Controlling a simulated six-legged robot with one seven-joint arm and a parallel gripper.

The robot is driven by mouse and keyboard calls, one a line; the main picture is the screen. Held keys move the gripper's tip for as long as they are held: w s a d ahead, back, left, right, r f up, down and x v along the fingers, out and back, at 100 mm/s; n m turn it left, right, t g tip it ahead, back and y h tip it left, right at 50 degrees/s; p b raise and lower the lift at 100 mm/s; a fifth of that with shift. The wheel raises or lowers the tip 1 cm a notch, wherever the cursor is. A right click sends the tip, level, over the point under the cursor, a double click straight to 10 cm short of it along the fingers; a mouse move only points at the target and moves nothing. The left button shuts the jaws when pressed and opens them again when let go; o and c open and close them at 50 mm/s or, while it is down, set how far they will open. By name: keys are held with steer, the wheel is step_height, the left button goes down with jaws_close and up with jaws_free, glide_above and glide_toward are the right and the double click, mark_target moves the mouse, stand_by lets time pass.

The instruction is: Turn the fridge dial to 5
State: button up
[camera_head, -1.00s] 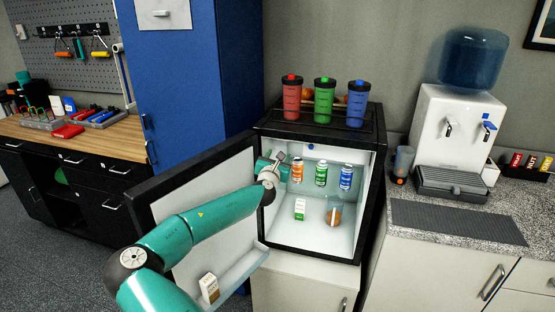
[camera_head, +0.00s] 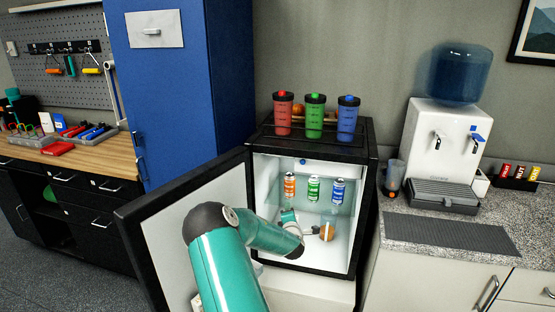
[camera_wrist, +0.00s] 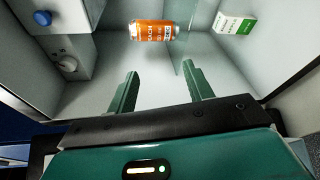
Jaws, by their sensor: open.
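The small fridge (camera_head: 376,185) stands open, its door (camera_head: 180,220) swung to the left. In the wrist view a white round dial (camera_wrist: 67,64) sits on a white housing at the left, beside a blue round button (camera_wrist: 42,18). A blue round spot (camera_head: 303,161) also shows at the fridge's upper inside wall in the head view. I cannot read the dial's numbers or setting. My gripper (camera_wrist: 162,76) is open and empty inside the fridge, to the right of the dial in the wrist view and apart from it. In the head view my arm largely hides the gripper.
An orange can (camera_head: 290,186), a green can (camera_head: 313,189) and a blue can (camera_head: 338,191) stand on the fridge shelf. Three shaker bottles (camera_head: 315,116) stand on top.

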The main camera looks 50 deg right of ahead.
step_height(320, 180, up, 14)
steer(key=w+a+m+t+h, duration=0.1)
steer(key=w+m+t+h, duration=0.3)
steer(key=m, duration=0.7)
steer(key=w+d+r+t+y, duration=0.1)
steer(key=w+d+r, duration=0.2)
steer(key=w+d, duration=0.5)
steer(key=shift+d+r+y, duration=0.25)
steer(key=shift+d+y, duration=0.15)
steer(key=shift+d, duration=0.05)
steer(key=c, duration=1)
steer(key=shift+o, duration=0.2)
steer(key=shift+t, duration=0.3)
